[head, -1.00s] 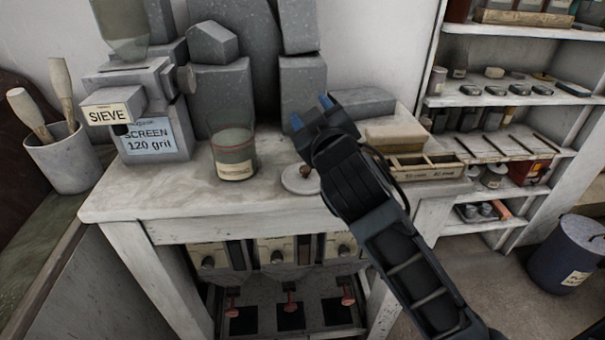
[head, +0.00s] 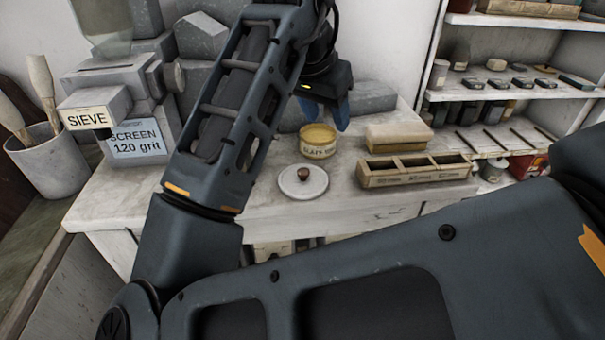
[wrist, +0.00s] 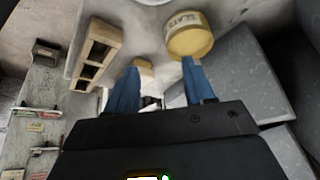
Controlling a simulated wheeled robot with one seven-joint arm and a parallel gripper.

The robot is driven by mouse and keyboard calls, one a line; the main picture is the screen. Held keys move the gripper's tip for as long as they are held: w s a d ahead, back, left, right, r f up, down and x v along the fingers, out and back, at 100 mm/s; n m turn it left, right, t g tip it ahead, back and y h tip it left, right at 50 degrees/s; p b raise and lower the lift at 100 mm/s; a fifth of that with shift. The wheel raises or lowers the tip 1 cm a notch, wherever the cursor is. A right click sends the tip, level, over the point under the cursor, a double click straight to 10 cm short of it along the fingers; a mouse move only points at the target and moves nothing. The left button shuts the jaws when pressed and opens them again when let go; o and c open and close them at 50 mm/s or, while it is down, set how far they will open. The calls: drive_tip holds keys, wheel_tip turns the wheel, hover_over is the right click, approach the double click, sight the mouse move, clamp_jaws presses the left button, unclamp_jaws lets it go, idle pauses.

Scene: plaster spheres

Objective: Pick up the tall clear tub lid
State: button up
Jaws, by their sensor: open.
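The tall clear tub and any lid on it are hidden in the head view, where my arm crosses the left part of the bench. A round white lid with a brown knob (head: 303,181) lies flat on the bench; I cannot tell which tub it belongs to. Its edge shows at the top of the wrist view (wrist: 153,1). A short yellowish labelled tub (head: 318,143) stands behind it and also shows in the wrist view (wrist: 190,38). My gripper (head: 327,112) is open and empty, above the back of the bench behind the short tub. Its blue fingers (wrist: 160,66) are apart.
A sieve box (head: 135,133) and a brush pot (head: 50,160) stand at the left. A compartmented wooden box (head: 415,178) and a tan block (head: 397,137) lie at the right. Grey blocks (head: 365,97) line the wall. Shelves (head: 490,96) stand beyond.

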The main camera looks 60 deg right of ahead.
sight(303, 171)
drive_tip(key=a+y, duration=0.1)
drive_tip(key=a, duration=0.1)
drive_tip(key=a+y, duration=0.1)
drive_tip(key=w+a+f+y, duration=0.1)
drive_tip(key=a, duration=0.1)
drive_tip(key=shift+w+a+m+y, duration=0.1)
drive_tip(key=shift+a+m+y, duration=0.2)
drive_tip(key=shift+m, duration=0.1)
drive_tip(key=shift+w+d+f+p, duration=0.1)
drive_tip(key=shift+f+p, duration=0.1)
drive_tip(key=shift+f, duration=1.7)
drive_tip(key=shift+w+d+f+p, duration=0.1)
drive_tip(key=shift+f+p, duration=0.05)
drive_tip(key=shift+f, duration=1.75)
drive_tip(key=shift+c, duration=0.4)
clamp_jaws()
